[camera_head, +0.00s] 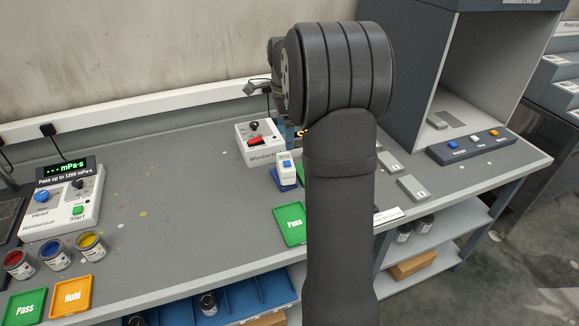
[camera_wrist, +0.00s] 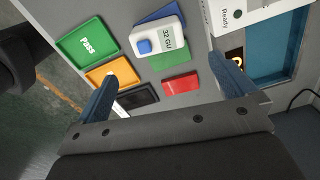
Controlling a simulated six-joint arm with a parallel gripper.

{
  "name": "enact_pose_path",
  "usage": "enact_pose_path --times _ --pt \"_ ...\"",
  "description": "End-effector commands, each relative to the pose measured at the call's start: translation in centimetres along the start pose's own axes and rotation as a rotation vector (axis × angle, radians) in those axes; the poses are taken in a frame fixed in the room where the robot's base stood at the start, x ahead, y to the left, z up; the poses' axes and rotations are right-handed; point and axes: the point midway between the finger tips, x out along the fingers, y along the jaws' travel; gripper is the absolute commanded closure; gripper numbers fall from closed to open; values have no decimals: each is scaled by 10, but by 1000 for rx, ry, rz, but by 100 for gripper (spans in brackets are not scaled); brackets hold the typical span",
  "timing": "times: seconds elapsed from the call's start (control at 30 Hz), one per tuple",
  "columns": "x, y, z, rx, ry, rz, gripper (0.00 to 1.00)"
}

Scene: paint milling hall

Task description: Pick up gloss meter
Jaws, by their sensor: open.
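The gloss meter (camera_wrist: 160,42) is a white handheld unit with a blue button and a display reading 32 GU in the wrist view. It sits on a blue base, partly hidden beneath it. In the head view the gloss meter (camera_head: 286,163) stands on its blue base (camera_head: 284,183) near the middle of the bench. My gripper (camera_wrist: 163,68) is open and empty, its two blue fingers spread wide. In the wrist view the meter shows between and beyond the fingertips, apart from them. My arm hides most of the gripper in the head view.
Beside the meter are a green Pass tray (camera_wrist: 88,38), an orange tray (camera_wrist: 98,73), a red tile (camera_wrist: 182,86) and a black item (camera_wrist: 138,97). A white control box (camera_head: 258,145) stands close behind. Paint cans (camera_head: 56,256) are at left. The bench's middle left is clear.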

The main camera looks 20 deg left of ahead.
Motion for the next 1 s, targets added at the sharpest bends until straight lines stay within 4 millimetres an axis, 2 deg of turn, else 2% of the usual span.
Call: enact_pose_path --times 0.03,0.2,0.33,0.63,0.83,1.0 --pt "13 1 0 0 0 6 0" --pt "50 1 0 -1 0 6 0" --pt "73 1 0 -1 0 3 0" --pt "97 2 0 -1 0 3 0" --pt "127 6 0 -1 0 3 0" --pt "140 6 0 -1 1 0 0"
